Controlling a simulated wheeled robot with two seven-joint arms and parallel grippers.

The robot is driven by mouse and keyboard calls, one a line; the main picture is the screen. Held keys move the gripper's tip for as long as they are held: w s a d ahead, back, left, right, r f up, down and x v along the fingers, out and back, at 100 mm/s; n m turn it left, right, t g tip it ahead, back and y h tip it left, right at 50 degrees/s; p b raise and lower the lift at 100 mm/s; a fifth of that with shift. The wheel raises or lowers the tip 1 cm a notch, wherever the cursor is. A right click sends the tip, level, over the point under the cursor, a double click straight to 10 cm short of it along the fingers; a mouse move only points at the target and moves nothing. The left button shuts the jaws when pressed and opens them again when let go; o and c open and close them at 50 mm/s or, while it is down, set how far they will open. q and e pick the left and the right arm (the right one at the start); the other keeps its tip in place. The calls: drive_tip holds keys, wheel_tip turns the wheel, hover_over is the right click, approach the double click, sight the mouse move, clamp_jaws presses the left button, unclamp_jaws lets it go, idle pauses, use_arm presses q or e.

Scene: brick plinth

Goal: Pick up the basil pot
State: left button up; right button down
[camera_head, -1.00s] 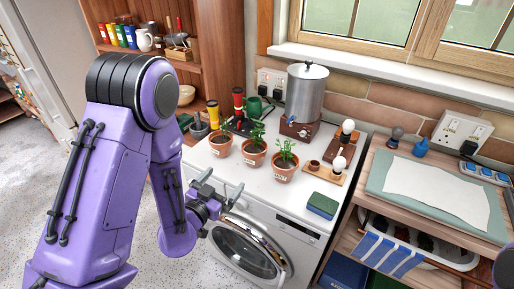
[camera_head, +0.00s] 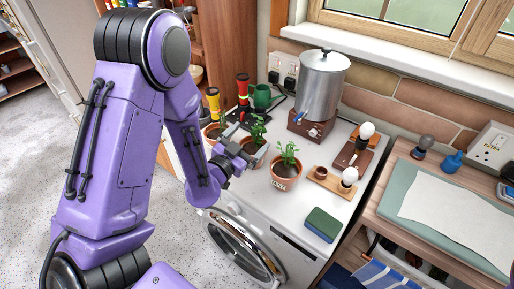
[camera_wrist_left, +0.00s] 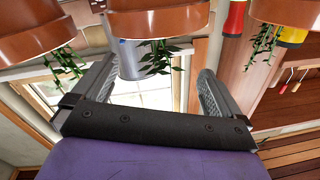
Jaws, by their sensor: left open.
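Three terracotta pots with green plants stand in a row on the white worktop: a left pot (camera_head: 213,133), a middle pot (camera_head: 262,158) and a right pot (camera_head: 284,183). I cannot read their labels clearly, so I cannot tell which is the basil pot. My left gripper (camera_head: 245,146) is open and empty, in front of the middle pot and partly hiding it. In the left wrist view, which looks upside down, the middle pot (camera_wrist_left: 157,22) shows beyond and between the open fingers (camera_wrist_left: 158,75). The right pot (camera_wrist_left: 38,32) and left pot (camera_wrist_left: 285,12) flank it. My right gripper is out of view.
A metal urn (camera_head: 323,85) stands behind the pots. A green sponge (camera_head: 322,224) and bulb holders on wood (camera_head: 335,182) lie to the right. Red and yellow-handled tools (camera_head: 243,88) and a green mug (camera_head: 262,97) are behind. The washing machine door (camera_head: 240,250) is below.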

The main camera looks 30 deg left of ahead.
sight(256, 130)
use_arm(q)
drive_tip(key=w+p, duration=0.1)
drive_tip(key=w, duration=0.2)
drive_tip(key=w+p, duration=0.2)
drive_tip(key=w, duration=0.1)
drive_tip(key=shift+w+a+r, duration=0.15)
drive_tip(key=shift+w+r, duration=0.05)
drive_tip(key=shift+w, duration=0.45)
drive_tip(key=shift+f, duration=0.1)
drive_tip(key=c, duration=1.6)
